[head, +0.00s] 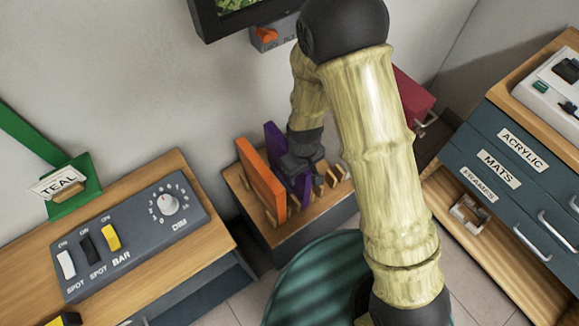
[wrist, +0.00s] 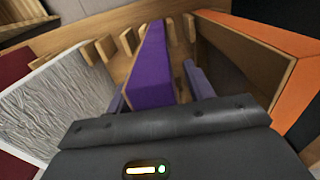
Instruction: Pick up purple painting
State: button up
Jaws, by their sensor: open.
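The purple painting (head: 273,140) stands upright on edge in a slotted wooden rack (head: 315,213), just right of an orange painting (head: 262,180). My gripper (head: 303,163) is over the rack at the purple painting's edge and hides part of it. In the wrist view the purple painting (wrist: 152,68) runs between the two spread fingers of my gripper (wrist: 155,88), one on each side. The jaws are open. I cannot tell whether either finger touches the painting.
In the wrist view the orange painting (wrist: 262,38) is to the right and a white textured panel (wrist: 62,98) to the left. A light control panel (head: 135,235) is left of the rack. A labelled drawer cabinet (head: 500,190) stands to the right.

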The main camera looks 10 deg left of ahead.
grip_shut()
jog(key=shift+r, duration=0.15)
notch_tip(320, 180, up, 11)
jog(key=shift+d+r+p, duration=0.1)
jog(key=shift+r+p, duration=0.1)
jog(key=shift+p, duration=0.35)
jog(key=s+d+b, duration=1.3)
jog(key=d+b, duration=0.2)
jog(key=shift+f, duration=0.1)
dwell(0.5)
